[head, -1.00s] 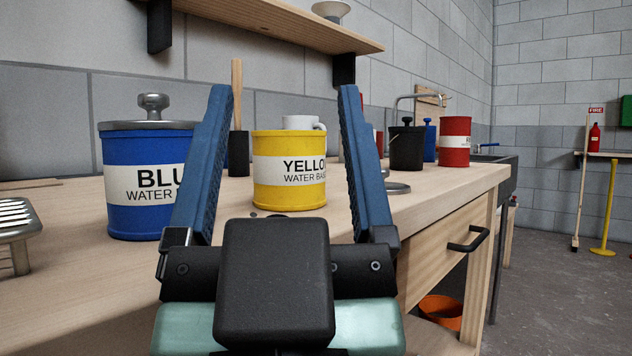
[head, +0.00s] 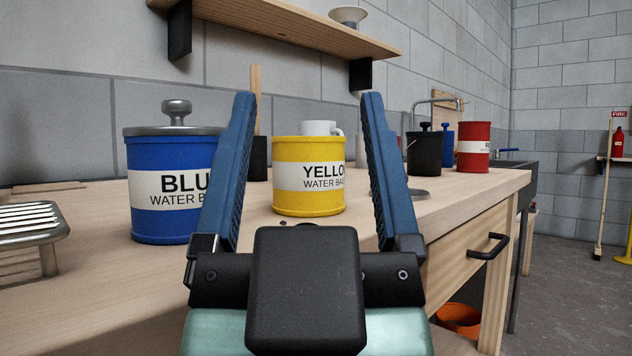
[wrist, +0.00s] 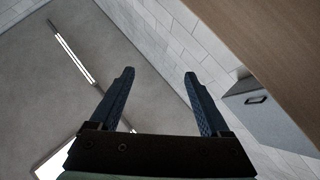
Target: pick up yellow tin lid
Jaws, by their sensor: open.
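The yellow tin (head: 308,202) stands upright on the bench, labelled YELLO, with no lid showing on it. A flat grey metal disc (head: 419,195), perhaps its lid, lies on the bench to its right, partly hidden behind my right finger. My gripper (head: 308,97) is open and empty, its blue fingers pointing up in front of the yellow tin. In the wrist view my gripper (wrist: 159,75) has nothing between its fingers, and no lid shows there.
A blue tin (head: 165,215) with a grey knobbed lid (head: 176,120) stands left, near a metal rack (head: 30,222). A white mug (head: 318,128) is behind the yellow tin. Black (head: 421,158) and red tins (head: 474,138) stand further right. A shelf (head: 290,28) hangs above the bench (head: 370,235).

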